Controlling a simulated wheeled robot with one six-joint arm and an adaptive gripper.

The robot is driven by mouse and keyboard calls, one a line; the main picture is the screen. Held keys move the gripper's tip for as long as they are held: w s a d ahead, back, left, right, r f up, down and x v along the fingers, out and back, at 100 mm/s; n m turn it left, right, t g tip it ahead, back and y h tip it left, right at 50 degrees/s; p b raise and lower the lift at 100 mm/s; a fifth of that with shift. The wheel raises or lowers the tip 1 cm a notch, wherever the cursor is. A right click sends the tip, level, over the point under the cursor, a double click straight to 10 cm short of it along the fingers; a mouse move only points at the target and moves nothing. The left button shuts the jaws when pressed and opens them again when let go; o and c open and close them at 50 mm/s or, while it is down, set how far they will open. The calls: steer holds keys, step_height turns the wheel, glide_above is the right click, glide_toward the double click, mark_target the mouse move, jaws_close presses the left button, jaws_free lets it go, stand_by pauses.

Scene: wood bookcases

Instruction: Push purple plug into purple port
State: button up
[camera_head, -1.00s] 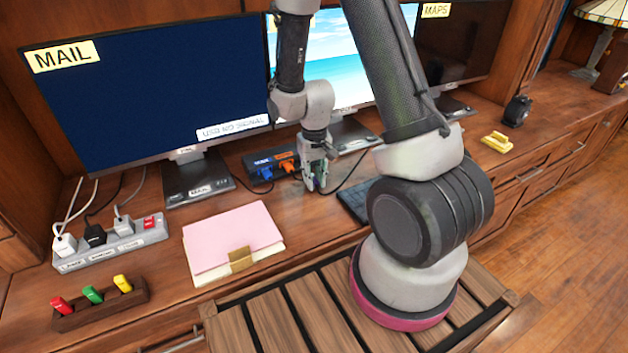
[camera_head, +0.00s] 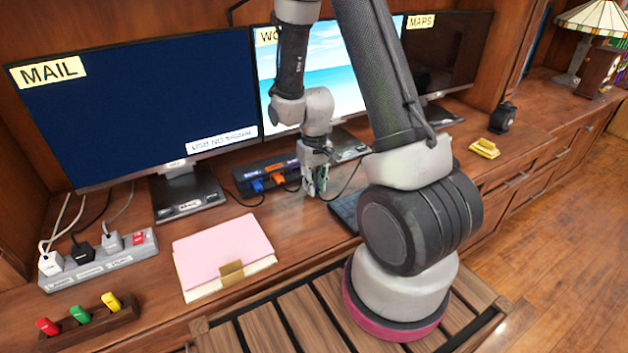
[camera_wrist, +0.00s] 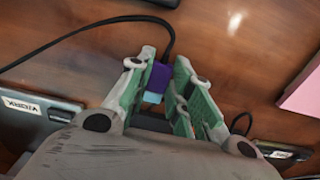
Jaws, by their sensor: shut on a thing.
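The purple plug (camera_wrist: 159,77) shows between the fingers of my gripper (camera_wrist: 163,66) in the wrist view, with a light blue end (camera_wrist: 152,97) toward the palm side. A black cable runs near it. In the head view my gripper (camera_head: 317,188) is low over the desk, just right of and in front of the black hub (camera_head: 250,173). The hub holds a blue plug (camera_head: 257,185) and an orange plug (camera_head: 277,180). The purple port cannot be made out behind my gripper; a small purplish label (camera_head: 292,163) shows there.
Monitors stand behind, including the MAIL monitor (camera_head: 130,100). A keyboard (camera_head: 345,212) lies right of my gripper. A pink folder (camera_head: 222,252), a power strip (camera_head: 100,258) and a wooden rack (camera_head: 85,322) lie left. Desk (camera_head: 290,222) is clear in front of the hub.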

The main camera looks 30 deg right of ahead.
steer(key=shift+w, duration=2.85)
steer(key=shift+w, duration=0.15)
steer(key=shift+w, duration=0.35)
steer(key=shift+w, duration=0.85)
steer(key=o, duration=0.9)
steer(key=shift+r, duration=0.1)
steer(key=shift+w, duration=0.1)
step_height(320, 180, up, 12)
steer(key=shift+f, duration=0.1)
steer(key=shift+s, duration=0.2)
